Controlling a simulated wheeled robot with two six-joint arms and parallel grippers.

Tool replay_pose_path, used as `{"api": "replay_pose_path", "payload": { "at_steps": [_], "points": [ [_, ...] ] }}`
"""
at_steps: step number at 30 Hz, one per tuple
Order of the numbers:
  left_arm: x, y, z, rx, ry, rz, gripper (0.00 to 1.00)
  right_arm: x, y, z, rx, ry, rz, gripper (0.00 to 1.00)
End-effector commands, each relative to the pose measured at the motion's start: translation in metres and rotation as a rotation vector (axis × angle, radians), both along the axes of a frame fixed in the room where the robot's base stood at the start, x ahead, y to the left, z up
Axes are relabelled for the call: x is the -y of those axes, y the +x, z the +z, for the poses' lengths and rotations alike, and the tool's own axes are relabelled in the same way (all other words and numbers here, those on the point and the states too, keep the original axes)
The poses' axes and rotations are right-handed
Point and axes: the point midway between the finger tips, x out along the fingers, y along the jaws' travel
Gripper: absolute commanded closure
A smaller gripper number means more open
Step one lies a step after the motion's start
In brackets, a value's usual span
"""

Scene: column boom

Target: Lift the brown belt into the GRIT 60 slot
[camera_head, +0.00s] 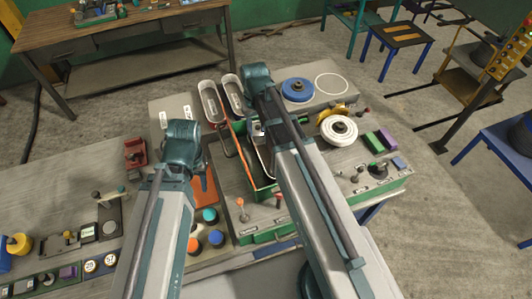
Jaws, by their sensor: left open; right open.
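A thin orange-brown loop (223,132), probably the brown belt, lies on the workbench between my two arms; part of it is hidden by my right arm. Long white-rimmed oval slots (211,101) stand at the bench's back, just beyond the loop. Their grit labels are too small to read, so I cannot tell which is GRIT 60. My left gripper (182,138) is left of the loop, over the bench. My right gripper (259,82) is beside the slots, on their right. Both are open, with fingertips mostly hidden by my own arms; I see nothing held.
A blue disc (298,89) and a white wheel (339,130) stand right of my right arm. Green and purple blocks (373,143) lie near the right edge. A red clamp (135,153) and several coloured knobs (210,215) are near my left arm. Another wooden table (90,40) stands behind.

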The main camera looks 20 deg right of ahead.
Motion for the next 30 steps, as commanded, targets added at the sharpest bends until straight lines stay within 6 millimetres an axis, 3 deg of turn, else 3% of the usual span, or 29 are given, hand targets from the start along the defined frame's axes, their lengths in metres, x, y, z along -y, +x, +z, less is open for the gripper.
{"api": "replay_pose_path", "payload": {
  "at_steps": [1,12,23,30],
  "points": [
    [0.000,0.000,-0.015,0.000,0.001,-0.003,0.55,0.000,0.000,-0.015,0.000,0.000,0.000,0.59],
    [0.000,0.001,-0.062,0.003,-0.001,0.002,0.55,0.000,-0.001,-0.062,0.000,0.000,0.000,0.59],
    [0.000,0.001,-0.068,0.003,-0.001,0.002,0.55,-0.001,-0.001,-0.068,0.000,0.000,0.000,0.59],
    [0.000,0.001,-0.093,0.003,0.000,-0.001,0.55,-0.005,-0.006,-0.093,0.000,0.000,0.001,0.59]
  ]
}}
